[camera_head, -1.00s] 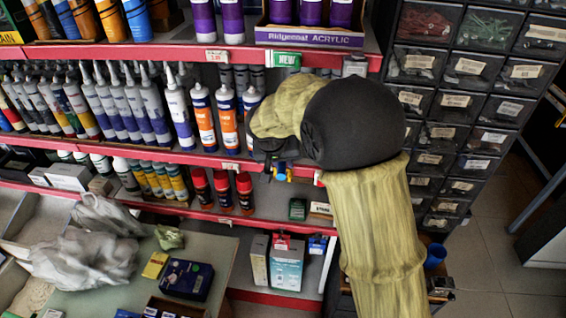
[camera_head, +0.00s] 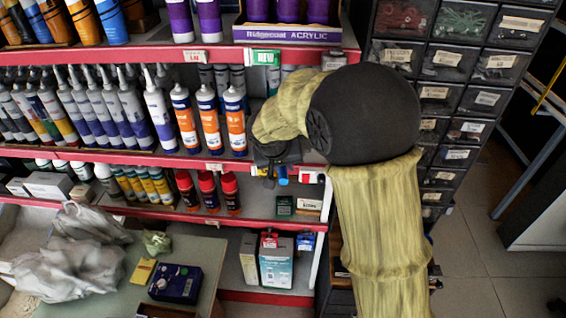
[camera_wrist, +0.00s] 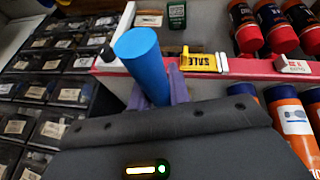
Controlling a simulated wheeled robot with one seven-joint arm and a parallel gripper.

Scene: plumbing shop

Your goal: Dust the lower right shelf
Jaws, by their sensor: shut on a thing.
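My gripper (camera_wrist: 152,95) is shut on a blue cylinder (camera_wrist: 140,55), which stands up between its fingers in the wrist view. In the head view a bit of blue (camera_head: 282,175) shows below my dark wrist, and the fingers are mostly hidden. The lower right shelf (camera_head: 262,222) has a red front edge and holds red-topped cans (camera_head: 207,190), a small green box (camera_head: 284,206) and a white label card (camera_head: 308,205). The cylinder is at this shelf's right end, near its front edge; I cannot tell whether it touches. No duster head is clearly visible.
Orange-and-white tubes (camera_head: 209,120) crowd the shelf above. A black drawer cabinet (camera_head: 440,90) stands close on the right. A yellow sale tag (camera_wrist: 200,62) sits on the shelf edge near the cylinder. A counter (camera_head: 205,255) with bags and boxes is at lower left.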

